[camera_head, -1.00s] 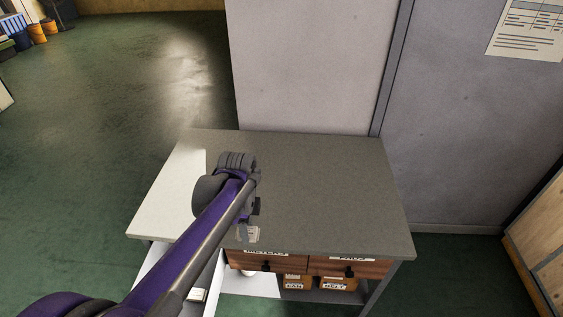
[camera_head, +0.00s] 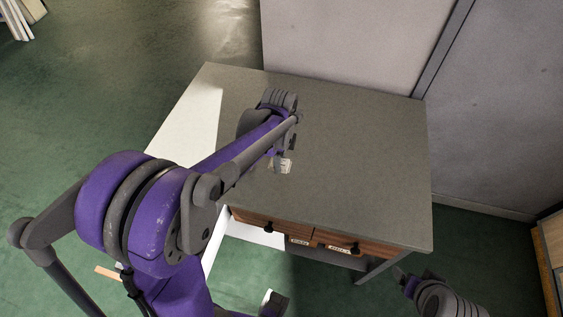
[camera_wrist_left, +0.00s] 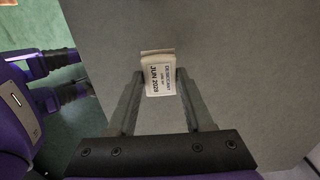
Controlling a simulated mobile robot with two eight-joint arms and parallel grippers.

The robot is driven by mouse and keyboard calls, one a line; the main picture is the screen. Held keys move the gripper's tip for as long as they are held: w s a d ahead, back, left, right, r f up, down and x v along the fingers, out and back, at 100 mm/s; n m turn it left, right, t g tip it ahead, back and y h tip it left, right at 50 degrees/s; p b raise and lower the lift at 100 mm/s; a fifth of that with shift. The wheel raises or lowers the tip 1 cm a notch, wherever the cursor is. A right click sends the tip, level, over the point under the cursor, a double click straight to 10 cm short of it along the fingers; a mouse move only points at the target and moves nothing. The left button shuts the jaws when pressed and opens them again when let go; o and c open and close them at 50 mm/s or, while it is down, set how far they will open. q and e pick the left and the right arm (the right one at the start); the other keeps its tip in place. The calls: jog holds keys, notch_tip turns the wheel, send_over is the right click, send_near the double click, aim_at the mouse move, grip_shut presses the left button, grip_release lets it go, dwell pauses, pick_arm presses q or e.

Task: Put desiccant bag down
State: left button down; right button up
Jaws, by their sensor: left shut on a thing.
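The desiccant bag (camera_head: 286,167) is a small pale packet with dark print, reading "JUN 2028" in the left wrist view (camera_wrist_left: 158,76). My left gripper (camera_head: 282,158) is shut on it, one finger on each side in the left wrist view. The bag is over the grey tabletop (camera_head: 350,165), left of its middle. I cannot tell whether the bag touches the surface. Part of my right arm shows at the lower right of the head view, but I cannot make out its jaws.
The tabletop around the bag is bare. A pale strip (camera_head: 190,125) runs along its left side. Wooden drawers (camera_head: 345,243) with dark knobs are under the front edge. A pale wall panel (camera_head: 345,45) stands right behind the table.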

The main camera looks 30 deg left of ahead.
pick_arm(q)
jog(key=shift+w+f, duration=0.1)
jog(key=shift+f, duration=1.8)
jog(key=shift+f+b, duration=0.2)
jog(key=shift+b, duration=0.1)
jog(key=shift+c, duration=1.5)
grip_release()
jog(key=shift+r, duration=0.15)
